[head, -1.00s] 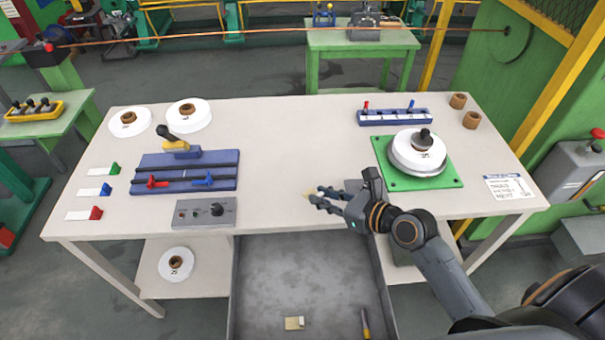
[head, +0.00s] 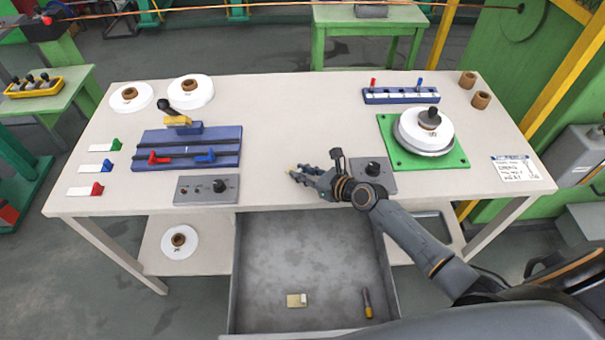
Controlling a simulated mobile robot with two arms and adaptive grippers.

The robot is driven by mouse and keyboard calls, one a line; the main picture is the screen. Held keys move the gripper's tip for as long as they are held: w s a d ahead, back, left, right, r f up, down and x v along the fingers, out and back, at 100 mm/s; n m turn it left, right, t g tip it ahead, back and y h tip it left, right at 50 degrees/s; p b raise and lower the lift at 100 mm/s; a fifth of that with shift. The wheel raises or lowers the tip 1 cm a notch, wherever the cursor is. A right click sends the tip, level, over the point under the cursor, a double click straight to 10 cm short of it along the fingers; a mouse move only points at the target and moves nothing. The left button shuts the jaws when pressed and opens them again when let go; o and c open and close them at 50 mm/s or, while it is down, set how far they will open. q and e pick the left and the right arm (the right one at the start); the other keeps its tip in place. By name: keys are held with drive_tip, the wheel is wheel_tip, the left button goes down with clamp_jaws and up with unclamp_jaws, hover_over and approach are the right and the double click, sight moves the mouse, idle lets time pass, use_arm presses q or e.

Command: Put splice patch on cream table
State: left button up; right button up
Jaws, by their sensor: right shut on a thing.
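The cream table (head: 275,130) fills the middle of the head view. My right gripper (head: 300,174) is over the table's front part, left of a small grey control box. It is shut on a small yellowish piece, the splice patch (head: 292,171), mostly hidden by the fingers. I cannot tell whether the patch touches the tabletop. My left gripper is not in view.
An open grey drawer (head: 270,263) below the front edge holds a cream-and-yellow piece (head: 297,300) and a yellow-tipped tool (head: 367,303). A blue fixture (head: 222,135) and grey control box (head: 190,190) stand left. A green plate (head: 455,158) with a white reel stands right. The table's middle is clear.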

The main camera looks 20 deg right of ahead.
drive_tip(key=shift+f, duration=0.2)
drive_tip(key=o, duration=0.8)
drive_tip(key=shift+c, duration=0.2)
drive_tip(key=shift+r, duration=0.1)
drive_tip(key=shift+r, duration=0.3)
drive_tip(key=v, duration=1.2)
drive_tip(key=shift+f, duration=0.15)
